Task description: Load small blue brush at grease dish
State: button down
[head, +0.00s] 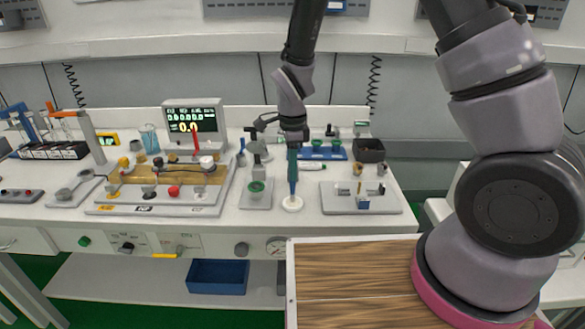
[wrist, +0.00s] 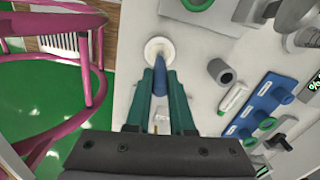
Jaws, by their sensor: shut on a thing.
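My gripper (head: 292,172) is shut on the small blue brush (head: 292,188) and holds it upright, pointing down. In the wrist view the brush (wrist: 160,84) shows between the two green fingers (wrist: 160,78). The grease dish (head: 292,206) is a small round white dish near the bench's front edge. It also shows at the top of the wrist view (wrist: 150,46). The brush's lower end is at the dish, over its middle. I cannot tell whether the bristles touch the grease, as the tip is hidden or too small.
To the right is a grey plate with small fittings (head: 335,207). Behind are a blue holder (head: 322,154), a dark bin (head: 369,150) and a white tube (head: 312,166). A display (head: 195,122) stands back left.

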jog(key=shift+r, duration=3.45)
